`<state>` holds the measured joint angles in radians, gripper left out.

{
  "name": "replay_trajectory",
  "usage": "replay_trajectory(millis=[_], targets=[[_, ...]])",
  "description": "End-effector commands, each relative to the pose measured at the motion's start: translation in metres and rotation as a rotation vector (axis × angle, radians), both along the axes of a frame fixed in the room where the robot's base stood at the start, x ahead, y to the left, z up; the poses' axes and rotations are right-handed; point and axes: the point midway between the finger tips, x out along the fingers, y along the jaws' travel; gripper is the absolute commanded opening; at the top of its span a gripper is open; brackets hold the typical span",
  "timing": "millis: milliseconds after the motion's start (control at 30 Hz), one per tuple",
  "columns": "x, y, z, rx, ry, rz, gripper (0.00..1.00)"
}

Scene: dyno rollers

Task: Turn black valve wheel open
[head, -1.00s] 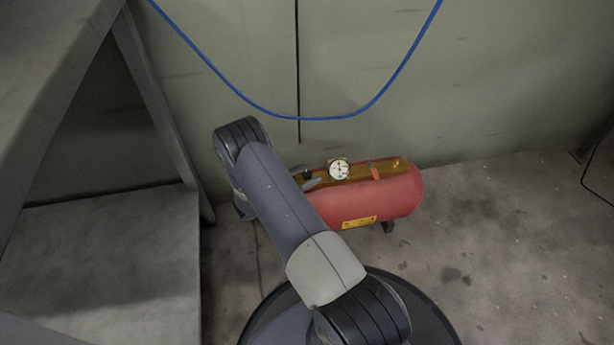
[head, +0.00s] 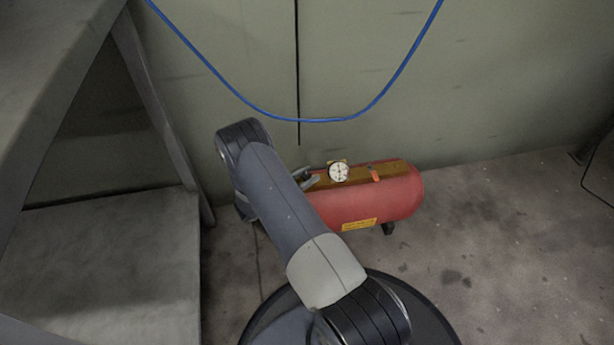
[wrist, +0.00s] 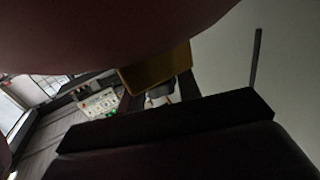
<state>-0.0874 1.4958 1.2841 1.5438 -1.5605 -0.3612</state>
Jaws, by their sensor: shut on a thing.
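The red tank (head: 375,200) lies on the floor by the wall, with a brown-yellow top plate (head: 395,167), a white gauge (head: 339,172) and a small orange lever (head: 375,176). My gripper (head: 313,179) is at the tank's left end, just left of the gauge, its grey fingers mostly hidden by my arm. It is shut on the black valve wheel (head: 308,172), of which only a small dark part shows. In the wrist view, the tank's red side (wrist: 110,30) fills the top and the plate (wrist: 157,68) shows below it; the wheel cannot be made out.
A grey metal stand (head: 100,240) with a slanted leg is at the left, close to my arm. A blue hose (head: 300,118) hangs on the wall (head: 480,80) above the tank. The floor right of the tank is clear.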

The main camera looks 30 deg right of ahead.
Motion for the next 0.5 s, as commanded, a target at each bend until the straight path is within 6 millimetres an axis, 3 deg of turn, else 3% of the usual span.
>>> replay_trajectory(millis=[267,500], targets=[[-0.0010,0.0000,0.0006,0.000,0.004,0.080,0.10],[-0.0018,-0.0003,0.0003,0.000,0.006,0.258,0.10]])
